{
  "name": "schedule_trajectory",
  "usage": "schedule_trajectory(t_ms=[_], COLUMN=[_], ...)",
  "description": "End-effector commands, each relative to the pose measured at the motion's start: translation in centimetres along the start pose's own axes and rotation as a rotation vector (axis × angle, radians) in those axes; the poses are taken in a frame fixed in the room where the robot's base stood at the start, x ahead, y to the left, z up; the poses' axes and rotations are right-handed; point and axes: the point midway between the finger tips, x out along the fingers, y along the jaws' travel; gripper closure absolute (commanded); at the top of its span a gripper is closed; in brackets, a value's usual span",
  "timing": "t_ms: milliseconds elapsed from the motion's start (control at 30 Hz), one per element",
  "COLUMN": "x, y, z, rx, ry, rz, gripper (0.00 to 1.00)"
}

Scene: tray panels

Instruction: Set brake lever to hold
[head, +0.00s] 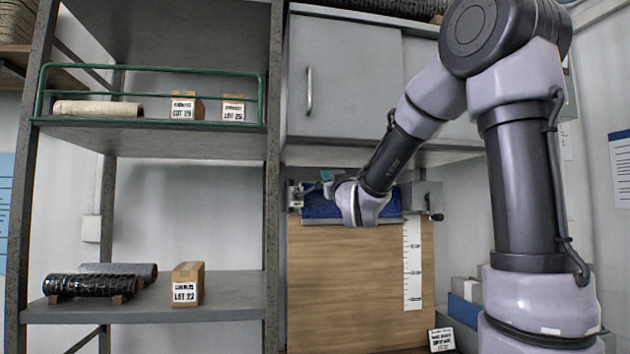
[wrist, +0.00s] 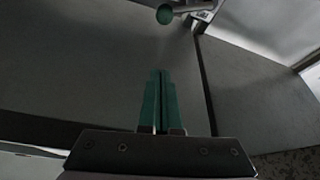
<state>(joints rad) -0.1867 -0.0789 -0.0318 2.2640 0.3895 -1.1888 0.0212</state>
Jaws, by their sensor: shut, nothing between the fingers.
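A round green knob (wrist: 165,14) on a short metal lever shows at the top of the wrist view. Its arm runs right to a metal bracket (wrist: 205,12). I take this to be the brake lever. My gripper (wrist: 160,73) has green fingers pressed together, empty, pointing toward the knob with a gap between them. In the head view my gripper (head: 327,176) is at the left part of a roller unit with blue material (head: 320,206). A metal end bracket (head: 296,197) stands at its left end. The lever cannot be made out clearly there, and no hold marking is legible.
A wooden panel (head: 350,285) with a white scale strip (head: 412,265) hangs below the roller unit. A crank (head: 435,214) sits at its right end. A grey cabinet (head: 345,80) is above. Shelves at left hold rolls and a box (head: 187,284).

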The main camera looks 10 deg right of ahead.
Motion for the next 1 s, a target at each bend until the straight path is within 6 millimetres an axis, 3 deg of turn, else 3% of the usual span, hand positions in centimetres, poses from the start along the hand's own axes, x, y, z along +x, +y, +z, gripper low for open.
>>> schedule_trajectory(t_ms=[367, 833, 1000], x=[1.1, 10.4, 9.1], y=[0.0, -0.1, 0.0], z=[0.1, 0.1, 2.7], rx=[0.0, 0.001, 0.0], ry=[-0.002, -0.002, -0.004], rz=[-0.001, -0.001, -0.001], gripper=[1.0, 1.0, 1.0])
